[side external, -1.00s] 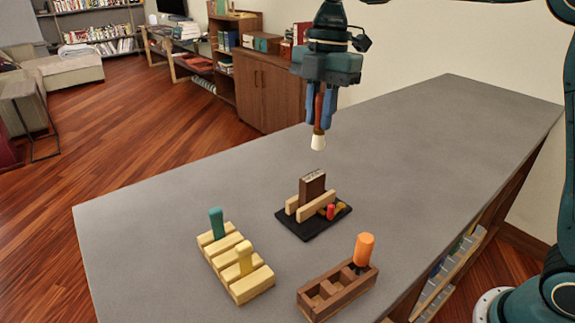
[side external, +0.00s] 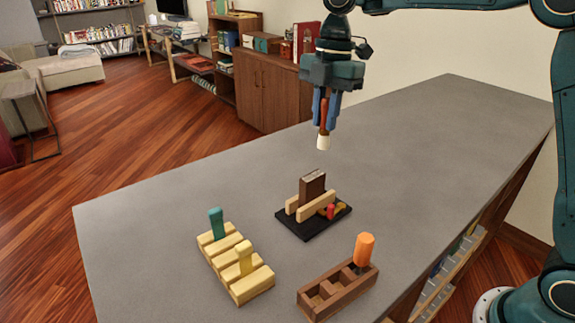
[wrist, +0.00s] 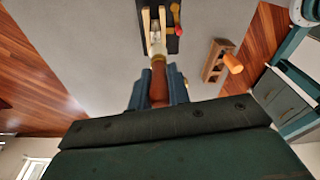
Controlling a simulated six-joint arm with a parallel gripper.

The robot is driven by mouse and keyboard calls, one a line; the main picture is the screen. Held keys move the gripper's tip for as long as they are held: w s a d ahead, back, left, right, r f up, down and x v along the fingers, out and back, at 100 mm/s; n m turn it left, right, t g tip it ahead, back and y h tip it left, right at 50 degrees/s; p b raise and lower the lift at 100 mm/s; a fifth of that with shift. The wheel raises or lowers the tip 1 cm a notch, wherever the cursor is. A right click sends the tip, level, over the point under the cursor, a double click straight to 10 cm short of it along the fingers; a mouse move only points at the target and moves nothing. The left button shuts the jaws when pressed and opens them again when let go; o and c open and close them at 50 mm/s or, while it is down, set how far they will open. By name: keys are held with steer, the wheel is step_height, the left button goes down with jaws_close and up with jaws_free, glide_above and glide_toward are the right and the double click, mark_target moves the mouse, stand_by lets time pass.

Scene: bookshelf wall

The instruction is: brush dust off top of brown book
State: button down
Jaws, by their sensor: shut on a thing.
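The brown book (side external: 312,187) stands upright between two pale wooden bars on a black base (side external: 300,229). A light grey dusty patch (side external: 314,173) shows on its top edge. My gripper (side external: 325,112) is shut on a brush (side external: 323,141) with a reddish-brown handle and a white tip pointing down. The brush hangs above the book and a little to its right, apart from it. In the wrist view the brush handle (wrist: 159,82) sits between the blue fingers, and its tip overlaps the book, which is mostly hidden there.
A small red object (side external: 331,211) and a yellow one lie on the black base. A pale slotted rack (side external: 252,284) holds a green and a yellow handle. A dark wooden box (side external: 321,301) holds an orange cylinder (side external: 364,250). The grey table (side external: 440,130) is clear at the back right.

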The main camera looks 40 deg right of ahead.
mark_target(322, 148)
steer(key=shift+d+f, duration=0.1)
steer(key=shift+f, duration=2.1)
steer(key=shift+f, duration=1)
steer(key=shift+a, duration=0.2)
steer(key=shift+a+r, duration=0.1)
steer(key=shift+a, duration=2.05)
steer(key=shift+d, duration=0.15)
steer(key=shift+d, duration=2.2)
steer(key=shift+a, duration=0.15)
steer(key=shift+w+a+f, duration=0.1)
steer(key=shift+w+a, duration=0.05)
steer(key=shift+a, duration=0.6)
steer(key=shift+w+a+f, duration=0.1)
steer(key=shift+a, duration=0.65)
steer(key=shift+w+a+f, duration=0.1)
steer(key=shift+w+a, duration=0.05)
steer(key=shift+a, duration=0.6)
steer(key=shift+d, duration=0.1)
